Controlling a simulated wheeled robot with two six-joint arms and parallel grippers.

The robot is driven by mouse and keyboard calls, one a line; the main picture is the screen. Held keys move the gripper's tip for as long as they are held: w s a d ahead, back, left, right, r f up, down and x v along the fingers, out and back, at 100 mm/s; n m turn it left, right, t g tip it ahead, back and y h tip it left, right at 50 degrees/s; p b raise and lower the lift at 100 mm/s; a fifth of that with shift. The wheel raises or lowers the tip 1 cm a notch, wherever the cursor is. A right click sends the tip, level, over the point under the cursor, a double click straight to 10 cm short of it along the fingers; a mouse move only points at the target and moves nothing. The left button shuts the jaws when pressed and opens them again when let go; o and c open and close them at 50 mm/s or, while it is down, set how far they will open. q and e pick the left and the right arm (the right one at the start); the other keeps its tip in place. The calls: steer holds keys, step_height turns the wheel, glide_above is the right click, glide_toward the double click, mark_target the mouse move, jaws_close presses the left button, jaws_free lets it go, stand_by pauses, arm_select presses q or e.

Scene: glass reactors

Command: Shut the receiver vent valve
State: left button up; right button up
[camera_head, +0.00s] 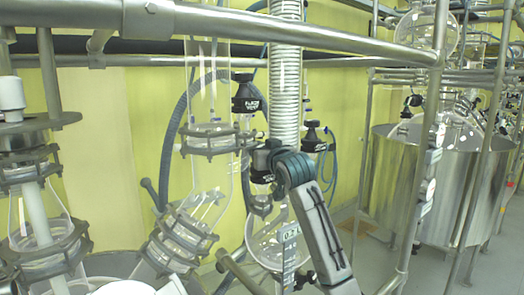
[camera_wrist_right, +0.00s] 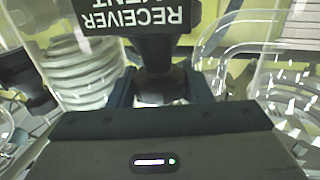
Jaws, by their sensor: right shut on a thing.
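The receiver vent valve (camera_wrist_right: 140,18) has a black body with an upside-down white label reading RECEIVER VENT in the right wrist view. My right gripper (camera_wrist_right: 160,85) is shut on its dark narrower part, with one finger on each side. In the head view my right gripper (camera_head: 268,158) reaches up from the lower right to the black valve in the middle, and its wrist hides part of the valve. The valve handle's exact angle cannot be told. My left gripper is not in view.
Another black labelled valve (camera_head: 248,93) hangs above, and a further black knob (camera_head: 312,138) is to the right. Glass vessels (camera_head: 208,135) with metal clamps, a ribbed hose (camera_head: 285,90) and steel frame pipes (camera_head: 290,35) crowd the arm. A steel tank (camera_head: 460,190) stands at right.

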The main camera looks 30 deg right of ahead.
steer(key=m+g+h, duration=0.1)
steer(key=m+h, duration=0.1)
steer(key=h, duration=0.1)
steer(key=m+g+h, duration=0.1)
steer(key=m+h, duration=0.1)
steer(key=h, duration=0.2)
steer(key=shift+m+g, duration=0.3)
steer(key=shift+m, duration=0.1)
steer(key=o, duration=0.8)
steer(key=shift+c, duration=0.2)
steer(key=v, duration=0.8)
